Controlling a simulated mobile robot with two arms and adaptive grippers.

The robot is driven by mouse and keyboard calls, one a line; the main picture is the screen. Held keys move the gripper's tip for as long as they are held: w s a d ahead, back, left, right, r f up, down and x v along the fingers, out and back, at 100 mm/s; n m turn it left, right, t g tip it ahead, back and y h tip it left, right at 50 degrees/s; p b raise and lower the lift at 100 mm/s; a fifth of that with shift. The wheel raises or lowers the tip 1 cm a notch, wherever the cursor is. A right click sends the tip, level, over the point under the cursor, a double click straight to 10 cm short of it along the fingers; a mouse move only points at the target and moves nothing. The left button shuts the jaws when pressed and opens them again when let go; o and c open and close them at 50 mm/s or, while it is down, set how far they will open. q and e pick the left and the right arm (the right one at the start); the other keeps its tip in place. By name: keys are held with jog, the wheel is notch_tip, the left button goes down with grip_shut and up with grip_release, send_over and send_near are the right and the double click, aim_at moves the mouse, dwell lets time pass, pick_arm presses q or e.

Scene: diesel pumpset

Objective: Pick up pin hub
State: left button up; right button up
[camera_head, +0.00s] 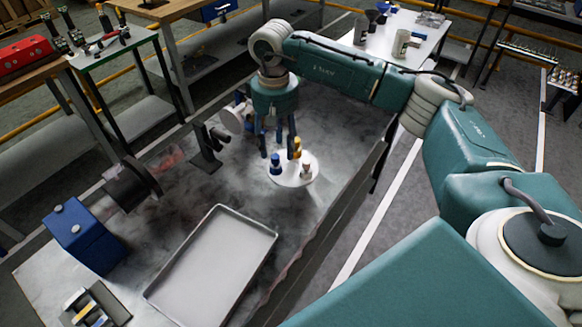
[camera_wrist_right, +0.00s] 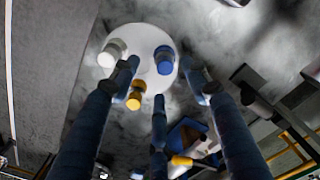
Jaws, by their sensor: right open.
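A round white plate (camera_head: 292,181) lies on the bench and bears small parts: a blue one (camera_head: 276,163), a yellow one (camera_head: 297,146) and a whitish one (camera_head: 306,170). I cannot tell for sure which of them is the pin hub. The right wrist view shows the blue part (camera_wrist_right: 164,60), the yellow part (camera_wrist_right: 135,97) and the whitish part (camera_wrist_right: 110,52). My right gripper (camera_head: 277,150) points down just above the plate's left side. Its three fingers (camera_wrist_right: 160,85) are spread and empty, partly covering the plate. My left gripper is not in view.
An empty grey tray (camera_head: 212,265) lies at the front of the bench. A black stand (camera_head: 207,150) is left of the gripper, and a blue box (camera_head: 85,235) is further left. Bare bench lies between the plate and the tray.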

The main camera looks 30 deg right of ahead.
aim_at(275, 156)
notch_tip(275, 156, down, 2)
jog(key=shift+a+f+p, duration=0.15)
jog(key=shift+p, duration=0.4)
jog(key=f, duration=0.1)
jog(key=f+p, duration=0.2)
jog(key=shift+a+f, duration=0.25)
jog(key=shift+f, duration=0.55)
grip_shut()
jog(key=shift+w, duration=0.1)
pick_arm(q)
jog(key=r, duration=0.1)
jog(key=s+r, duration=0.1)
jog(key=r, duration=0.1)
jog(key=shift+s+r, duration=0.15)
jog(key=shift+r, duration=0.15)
pick_arm(e)
jog(key=shift+d, duration=0.1)
